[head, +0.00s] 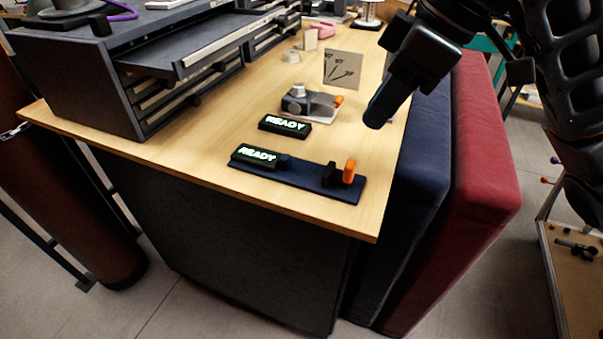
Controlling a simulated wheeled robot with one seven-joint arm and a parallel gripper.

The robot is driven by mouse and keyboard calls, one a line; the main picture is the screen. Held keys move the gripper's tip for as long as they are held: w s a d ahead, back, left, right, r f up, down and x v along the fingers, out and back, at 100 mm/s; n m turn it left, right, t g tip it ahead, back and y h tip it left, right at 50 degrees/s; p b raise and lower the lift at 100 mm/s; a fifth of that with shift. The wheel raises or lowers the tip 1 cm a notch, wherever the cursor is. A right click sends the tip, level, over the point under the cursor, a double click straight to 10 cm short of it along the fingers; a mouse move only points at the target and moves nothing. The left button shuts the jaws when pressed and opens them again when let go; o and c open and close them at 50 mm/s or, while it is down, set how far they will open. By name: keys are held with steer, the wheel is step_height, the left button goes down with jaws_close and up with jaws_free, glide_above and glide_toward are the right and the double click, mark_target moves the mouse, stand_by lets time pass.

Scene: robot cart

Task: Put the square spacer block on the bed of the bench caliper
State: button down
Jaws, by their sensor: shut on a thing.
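The bench caliper appears to be the long dark-blue bed (310,181) near the table's front edge, with a lit READY display (258,155) at its left end. A black jaw and an orange part (349,171) stand upright near its right end. The middle of the bed is bare. My gripper (378,112) is above the table's right side, up and to the right of the bed and apart from it. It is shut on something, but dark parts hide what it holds. I cannot make out the square spacer block for sure.
Behind the bed are a second READY display (285,126), a small grey device (299,100) with an orange tip, and a square card (343,69). A small beige block (310,40) stands farther back. A drawer cabinet (120,75) fills the left. Blue (415,170) and red (480,190) padded panels flank the table's right edge.

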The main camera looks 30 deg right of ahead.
glide_above(299, 171)
steer(key=s, duration=0.1)
steer(key=f, duration=0.5)
steer(key=shift+s+d+f, duration=0.1)
steer(key=shift+d+f, duration=0.25)
steer(key=shift+d, duration=0.05)
steer(key=shift+f, duration=1.95)
steer(key=shift+f, duration=0.1)
steer(key=shift+f, duration=0.15)
steer(key=c, duration=1)
jaws_free()
steer(key=shift+c, duration=0.2)
steer(key=v, duration=1.2)
steer(key=shift+r+p, duration=0.3)
steer(key=shift+p, duration=0.15)
